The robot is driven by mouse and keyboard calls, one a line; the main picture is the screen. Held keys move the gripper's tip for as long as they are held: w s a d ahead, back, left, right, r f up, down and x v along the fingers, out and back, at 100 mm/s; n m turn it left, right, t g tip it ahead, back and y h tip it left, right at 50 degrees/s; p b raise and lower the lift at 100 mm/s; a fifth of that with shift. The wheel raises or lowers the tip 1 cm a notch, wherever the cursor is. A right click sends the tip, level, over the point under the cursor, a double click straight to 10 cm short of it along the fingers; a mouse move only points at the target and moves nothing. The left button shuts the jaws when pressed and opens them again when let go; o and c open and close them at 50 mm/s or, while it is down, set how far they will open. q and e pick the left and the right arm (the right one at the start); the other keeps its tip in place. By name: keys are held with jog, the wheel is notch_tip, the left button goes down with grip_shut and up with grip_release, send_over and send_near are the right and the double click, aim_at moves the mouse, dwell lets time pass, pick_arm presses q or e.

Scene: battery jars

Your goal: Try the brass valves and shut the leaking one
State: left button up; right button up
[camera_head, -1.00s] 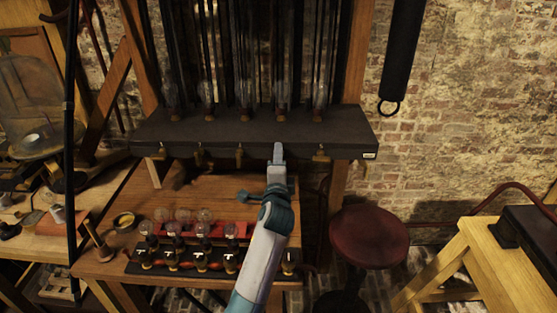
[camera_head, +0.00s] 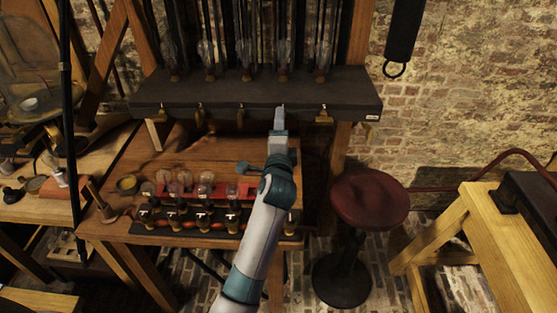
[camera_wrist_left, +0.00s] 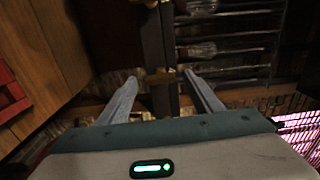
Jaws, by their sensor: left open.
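Several brass valves hang in a row along the front edge of the dark shelf (camera_head: 350,97), among them a left-hand one (camera_head: 200,115), a middle one (camera_head: 241,113) and the right-end one (camera_head: 323,116). My left gripper (camera_head: 280,108) is at the shelf's front edge, between the middle valve and the right-end one, and covers the spot behind it. In the left wrist view its two fingers (camera_wrist_left: 160,78) are open, one on each side of a brass valve (camera_wrist_left: 158,77). I cannot tell whether they touch it. No leak is visible. My right gripper is out of view.
Glass tubes (camera_head: 245,60) stand on the shelf. Below, a wooden bench (camera_head: 215,165) carries a rack of glass bulbs and small labelled parts (camera_head: 190,222). A red stool (camera_head: 370,197) stands right of the bench, with a yellow wooden frame (camera_head: 490,235) further right.

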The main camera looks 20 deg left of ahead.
pick_arm(q)
jog(key=b+v, duration=0.3)
jog(key=v, duration=1)
jog(key=shift+s, duration=0.25)
jog(key=s+a+f+n+g+h, duration=0.1)
jog(key=s+f+n+g, duration=0.1)
jog(key=s+f, duration=0.35)
jog(key=s+a+f+n+g, duration=0.2)
jog(key=f, duration=0.6)
jog(key=s+f+n+g+h, duration=0.1)
jog(key=s+f+n+g, duration=0.2)
jog(key=s+f, duration=0.45)
jog(key=s+a+f+n+g+h, duration=0.1)
jog(key=s+f+n+g+h, duration=0.2)
jog(key=s, duration=0.8)
jog(key=s+f+n+g, duration=0.2)
jog(key=s+f+g, duration=0.2)
jog(key=s+f, duration=0.4)
notch_tip(320, 180, down, 28)
jog(key=s+g+b, duration=0.1)
jog(key=s, duration=0.2)
jog(key=s+a+f+g, duration=0.1)
jog(key=s+a+f, duration=0.2)
jog(key=s+f, duration=1.4)
jog(key=shift+s+f+b, duration=0.4)
jog(key=shift+f, duration=0.4)
